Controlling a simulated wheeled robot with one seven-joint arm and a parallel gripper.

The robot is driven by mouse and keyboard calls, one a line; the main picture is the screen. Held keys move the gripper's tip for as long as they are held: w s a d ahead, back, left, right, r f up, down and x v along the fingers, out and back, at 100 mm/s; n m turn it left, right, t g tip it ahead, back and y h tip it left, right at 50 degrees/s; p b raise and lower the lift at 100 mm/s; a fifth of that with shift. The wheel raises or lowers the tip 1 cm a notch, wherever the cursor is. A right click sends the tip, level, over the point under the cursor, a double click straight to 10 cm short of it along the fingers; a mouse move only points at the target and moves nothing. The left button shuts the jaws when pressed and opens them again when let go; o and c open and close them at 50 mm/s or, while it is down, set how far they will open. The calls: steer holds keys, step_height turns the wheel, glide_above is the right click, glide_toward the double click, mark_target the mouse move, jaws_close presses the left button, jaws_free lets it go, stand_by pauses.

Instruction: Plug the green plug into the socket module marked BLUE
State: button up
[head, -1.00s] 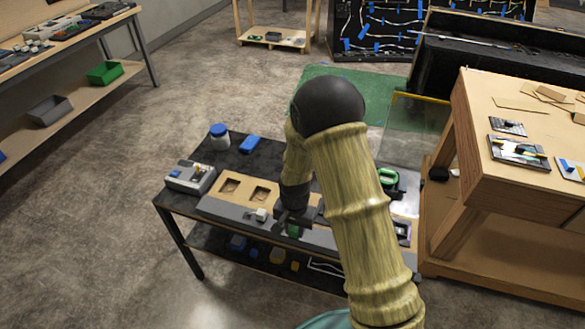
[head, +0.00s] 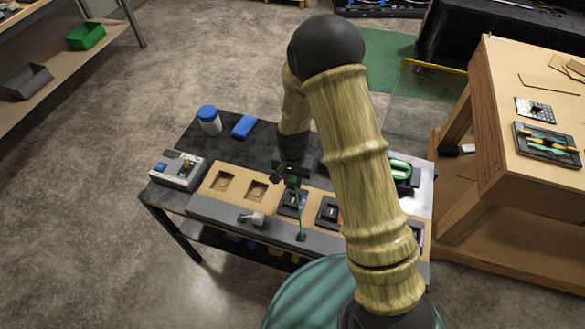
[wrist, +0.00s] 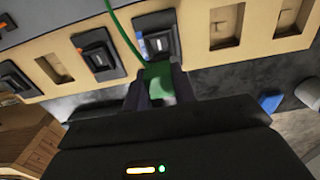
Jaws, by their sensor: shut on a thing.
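My gripper (head: 291,178) is shut on the green plug (head: 292,183), with a finger on each side of it in the wrist view (wrist: 158,84). A green cable (head: 300,215) runs from the plug to a small dark anchor on the grey front strip. A dark socket module with a blue patch (head: 291,203) lies just in front of the plug; it also shows in the wrist view (wrist: 158,32). I cannot read its lettering. The plug's end overlaps the module's near edge in the wrist view; I cannot tell whether they touch.
The tan board has two empty recesses (head: 224,182) to the left and another module (head: 328,212) to the right. A grey switch box (head: 178,170), a blue-lidded jar (head: 208,121) and a blue block (head: 243,127) stand behind or left.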

steer(key=shift+s+r, duration=0.1)
stand_by(0.3)
steer(key=shift+f+b, duration=2.55)
steer(key=shift+f, duration=1.1)
steer(key=shift+d, duration=0.1)
steer(key=shift+s+a, duration=0.1)
steer(key=shift+a, duration=0.15)
steer(key=shift+d, duration=0.2)
steer(key=shift+f+b, duration=0.55)
steer(key=shift+f, duration=0.3)
stand_by(0.3)
steer(key=o, duration=1.1)
steer(key=shift+c, duration=0.2)
